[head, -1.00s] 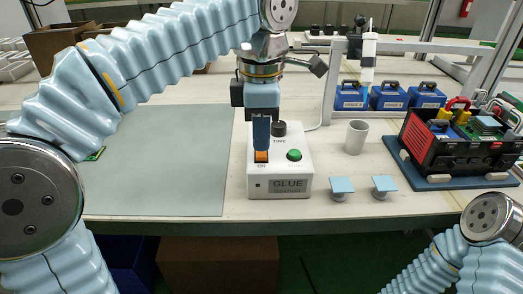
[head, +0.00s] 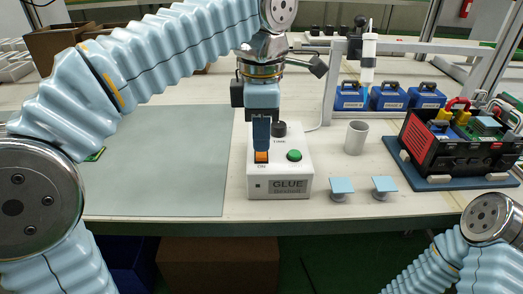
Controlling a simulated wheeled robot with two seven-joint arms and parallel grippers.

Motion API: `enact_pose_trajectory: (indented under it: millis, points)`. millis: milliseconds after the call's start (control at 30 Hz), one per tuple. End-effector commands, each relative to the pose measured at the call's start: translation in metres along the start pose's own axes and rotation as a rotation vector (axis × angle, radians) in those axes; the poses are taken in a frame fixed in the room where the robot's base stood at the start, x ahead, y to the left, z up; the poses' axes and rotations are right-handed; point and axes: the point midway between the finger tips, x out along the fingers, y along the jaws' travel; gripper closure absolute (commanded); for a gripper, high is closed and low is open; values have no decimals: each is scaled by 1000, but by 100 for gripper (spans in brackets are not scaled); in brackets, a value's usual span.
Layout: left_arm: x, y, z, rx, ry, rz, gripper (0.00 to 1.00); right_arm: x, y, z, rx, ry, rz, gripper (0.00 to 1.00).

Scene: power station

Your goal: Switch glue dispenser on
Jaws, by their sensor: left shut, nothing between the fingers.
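The glue dispenser (head: 287,188) is a white box on the table with a dark GLUE label on its front. On its top are an orange switch (head: 261,157) marked ON, a round green button (head: 294,155) and a black knob (head: 279,129). My left gripper (head: 261,149) points down with its fingers shut and empty. Its fingertips are right at the orange switch and cover its far part; whether they touch it I cannot tell. My right arm shows at the lower right, but its gripper is out of view.
A grey mat (head: 160,165) lies left of the dispenser. Blue cases (head: 387,97) and a black-red device (head: 455,145) stand further right. The table's front edge is close.

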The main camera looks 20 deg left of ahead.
Motion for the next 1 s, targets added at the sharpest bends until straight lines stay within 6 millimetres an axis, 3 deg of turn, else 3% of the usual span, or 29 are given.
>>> enact_pose_trajectory:
  millis: [1000]
  points:
    - [7, 0, 0, 0, 0, 0, 100, 5, 2, 0, 0, 0, 0, 57]
